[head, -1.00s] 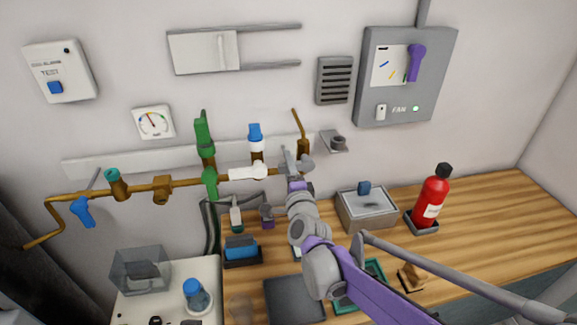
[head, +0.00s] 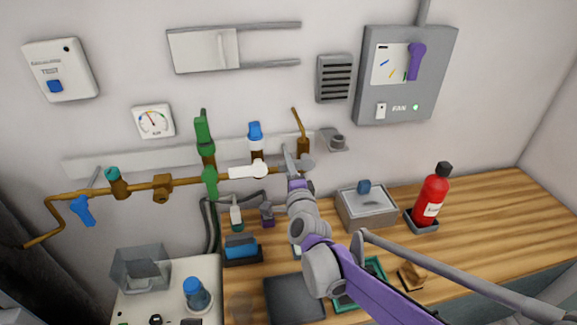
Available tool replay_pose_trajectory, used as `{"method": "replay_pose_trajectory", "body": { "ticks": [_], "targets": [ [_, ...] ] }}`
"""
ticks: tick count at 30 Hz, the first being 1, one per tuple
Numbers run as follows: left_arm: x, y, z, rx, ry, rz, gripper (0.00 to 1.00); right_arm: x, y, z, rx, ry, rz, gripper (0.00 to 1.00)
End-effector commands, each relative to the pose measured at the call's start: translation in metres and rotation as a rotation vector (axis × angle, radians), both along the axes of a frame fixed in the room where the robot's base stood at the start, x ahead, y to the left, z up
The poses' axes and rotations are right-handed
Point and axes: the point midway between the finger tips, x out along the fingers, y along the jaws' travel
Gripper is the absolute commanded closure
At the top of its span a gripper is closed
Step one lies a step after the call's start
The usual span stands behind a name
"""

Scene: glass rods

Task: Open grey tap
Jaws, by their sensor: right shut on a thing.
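The grey tap (head: 307,162) is at the right end of the brown pipe on the wall, below a brown upright piece. Only part of its grey handle shows beside my gripper; the rest is hidden. My right gripper (head: 292,160) comes up from the lower right and is shut on the grey tap at its left part. The fingers are small and partly merge with the tap, so the handle's exact angle cannot be told. My left gripper is not in view.
A white handle (head: 246,171) lies along the pipe just left of my gripper. Green (head: 205,135) and blue (head: 255,131) taps stand further left. A grey box (head: 367,207) and a red extinguisher (head: 433,199) stand on the wooden counter at right. The far right counter is clear.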

Motion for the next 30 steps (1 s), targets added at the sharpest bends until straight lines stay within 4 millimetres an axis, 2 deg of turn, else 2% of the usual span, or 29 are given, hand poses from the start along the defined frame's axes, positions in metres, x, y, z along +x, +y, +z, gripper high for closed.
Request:
{"method": "replay_pose_trajectory", "body": {
  "ticks": [26,30],
  "targets": [
    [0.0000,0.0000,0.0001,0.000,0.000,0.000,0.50,0.0001,-0.0001,0.0003,-0.001,0.000,0.000,1.00],
    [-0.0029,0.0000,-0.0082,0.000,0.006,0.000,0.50,-0.0004,-0.0004,-0.0061,-0.061,-0.011,0.000,1.00]
  ]
}}
